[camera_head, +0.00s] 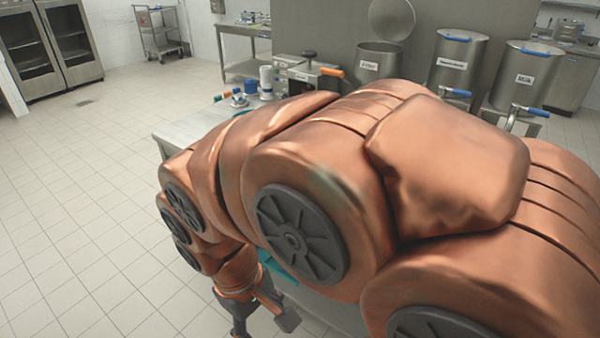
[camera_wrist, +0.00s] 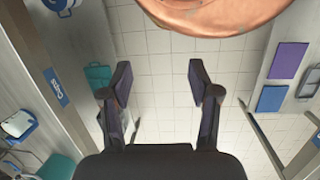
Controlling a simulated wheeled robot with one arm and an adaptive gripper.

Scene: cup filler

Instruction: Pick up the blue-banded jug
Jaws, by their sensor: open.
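My gripper (camera_wrist: 160,84) is open in the wrist view, with nothing between its fingers and tiled floor beyond them. In the head view my gripper (camera_head: 264,315) hangs low at the bottom, left of centre. I cannot pick out a jug with a blue band for certain. A small white and blue vessel (camera_head: 239,99) stands on the steel counter (camera_head: 185,131) in the head view, apart from my gripper; it is too small to identify. My arm covers much of the counter.
Labelled steel pots with blue handles, one marked Milk (camera_head: 524,78), stand at the back right. A dispenser (camera_head: 308,73) stands behind the counter. In the wrist view a purple board (camera_wrist: 288,60) lies at the right and a teal tray (camera_wrist: 97,77) at the left. Open floor (camera_head: 80,200) lies left.

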